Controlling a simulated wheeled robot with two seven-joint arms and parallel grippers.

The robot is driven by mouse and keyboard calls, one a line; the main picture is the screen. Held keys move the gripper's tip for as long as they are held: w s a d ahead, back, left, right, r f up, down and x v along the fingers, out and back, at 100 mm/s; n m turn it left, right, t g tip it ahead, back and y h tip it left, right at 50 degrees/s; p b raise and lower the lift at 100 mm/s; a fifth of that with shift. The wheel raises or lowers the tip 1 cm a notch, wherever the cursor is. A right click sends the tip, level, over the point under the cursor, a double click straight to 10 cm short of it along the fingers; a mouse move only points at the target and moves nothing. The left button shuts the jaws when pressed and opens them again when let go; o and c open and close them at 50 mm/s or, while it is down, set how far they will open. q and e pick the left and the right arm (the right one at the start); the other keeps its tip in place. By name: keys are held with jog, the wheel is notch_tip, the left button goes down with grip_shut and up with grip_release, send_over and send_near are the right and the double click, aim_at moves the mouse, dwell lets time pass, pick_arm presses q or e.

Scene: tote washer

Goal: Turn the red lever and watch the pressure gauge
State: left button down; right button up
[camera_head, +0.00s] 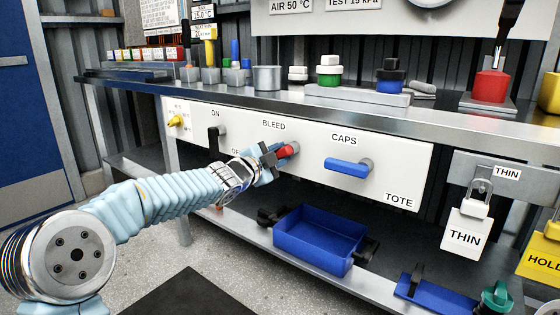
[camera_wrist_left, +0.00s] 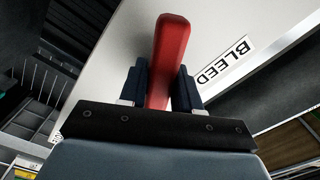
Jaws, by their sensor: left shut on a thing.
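The red lever (camera_head: 287,152) is under the BLEED label on the white panel (camera_head: 310,160). My left gripper (camera_head: 272,160) is shut on the red lever, with my arm reaching in from the left. In the left wrist view the red lever (camera_wrist_left: 168,60) stands between the two dark fingers (camera_wrist_left: 162,85), one on each side. The lever's base on the panel is partly hidden by the gripper in the head view. My right gripper does not show.
A blue CAPS lever (camera_head: 347,167) is right of the red lever, and a black ON/OFF lever (camera_head: 216,137) is to its left. A blue tote (camera_head: 315,250) sits on the lower shelf. Above, the steel bench (camera_head: 230,92) carries bottles, caps and a red block (camera_head: 490,86).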

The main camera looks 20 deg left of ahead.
pick_arm(q)
jog(key=m, duration=0.3)
jog(key=r+m+b, duration=0.1)
jog(key=m, duration=0.2)
jog(key=shift+a, duration=0.15)
dwell(0.4)
jog(key=c, duration=0.9)
grip_release()
jog(key=shift+r, duration=0.1)
jog(key=v, duration=1.3)
jog(key=shift+s+a, duration=0.1)
jog(key=shift+s, duration=0.25)
